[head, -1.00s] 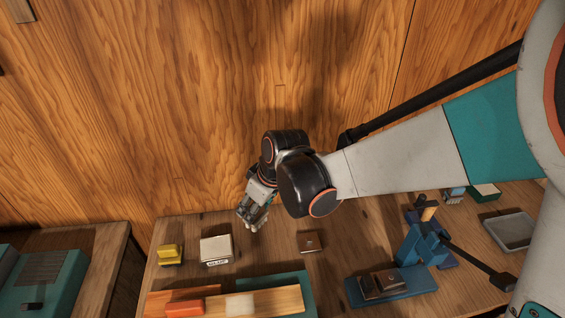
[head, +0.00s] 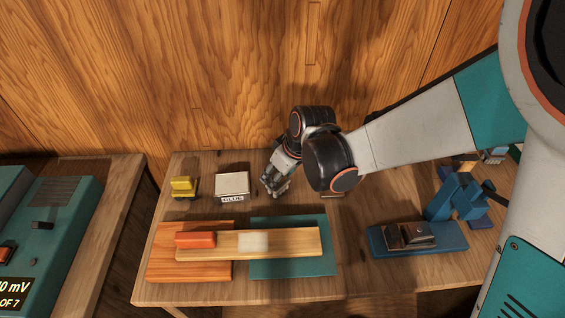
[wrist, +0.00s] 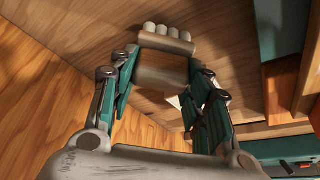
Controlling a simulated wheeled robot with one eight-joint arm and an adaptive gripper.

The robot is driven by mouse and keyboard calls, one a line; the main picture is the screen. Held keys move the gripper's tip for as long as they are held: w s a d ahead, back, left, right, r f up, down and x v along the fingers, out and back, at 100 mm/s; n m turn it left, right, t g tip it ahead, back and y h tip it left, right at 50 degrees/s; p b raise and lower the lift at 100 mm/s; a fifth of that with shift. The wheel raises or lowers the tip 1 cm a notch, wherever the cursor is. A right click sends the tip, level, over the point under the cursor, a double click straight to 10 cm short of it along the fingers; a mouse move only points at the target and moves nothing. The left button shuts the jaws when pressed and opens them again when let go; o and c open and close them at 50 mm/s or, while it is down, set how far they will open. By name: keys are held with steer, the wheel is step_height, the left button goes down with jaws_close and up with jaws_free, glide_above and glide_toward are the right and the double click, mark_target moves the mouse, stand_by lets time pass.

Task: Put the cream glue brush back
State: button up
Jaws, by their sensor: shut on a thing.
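My gripper (head: 275,185) is low over the back of the table, just right of a white box with a small dark-lettered label (head: 232,184). In the wrist view its fingers (wrist: 163,75) are closed on the cream glue brush (wrist: 166,40). A brown block-like part of it sits between the fingers. A cream bar with several rounded cream lumps shows beyond the fingertips. In the head view the brush is mostly hidden by the fingers. I cannot tell whether it touches the table.
A yellow object (head: 183,186) stands left of the white box. In front lie a long wooden board (head: 295,242) with an orange block (head: 195,240) and a teal mat (head: 300,268). A blue fixture (head: 455,240) stands at right. A wooden wall (head: 230,70) rises behind.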

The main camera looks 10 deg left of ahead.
steer(key=shift+f, duration=0.4)
steer(key=shift+f, duration=0.15)
steer(key=o, duration=1)
steer(key=p+v, duration=0.8)
steer(key=v, duration=0.4)
steer(key=shift+s, duration=0.25)
